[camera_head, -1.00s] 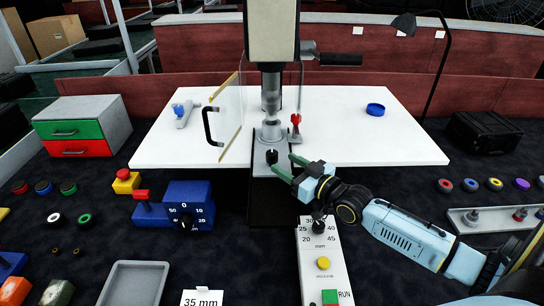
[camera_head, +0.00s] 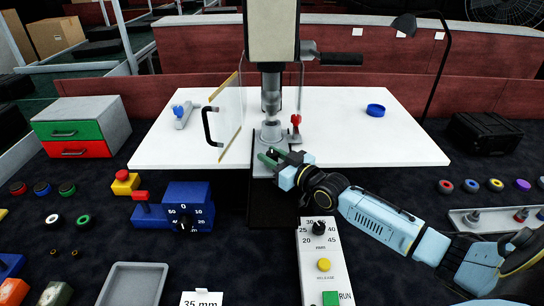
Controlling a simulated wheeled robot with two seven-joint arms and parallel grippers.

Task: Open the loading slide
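The loading slide (camera_head: 262,171) is a grey plate under the machine's spindle, at the front edge of the white table. Its black knob, visible earlier, is now hidden at my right gripper's fingers. My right gripper (camera_head: 270,157) has its green fingertips over the slide, where the knob was. The fingers look close together, but I cannot tell whether they are closed on the knob. The clear guard door (camera_head: 228,115) with a black handle stands swung out to the left of the spindle (camera_head: 271,100). My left gripper is not in view.
A control panel (camera_head: 324,264) with a dial and buttons lies in front of the slide. A blue dial block (camera_head: 187,207) is to its left. A red clamp (camera_head: 295,121) stands right of the spindle. A blue ring (camera_head: 375,109) lies on the white table (camera_head: 400,140).

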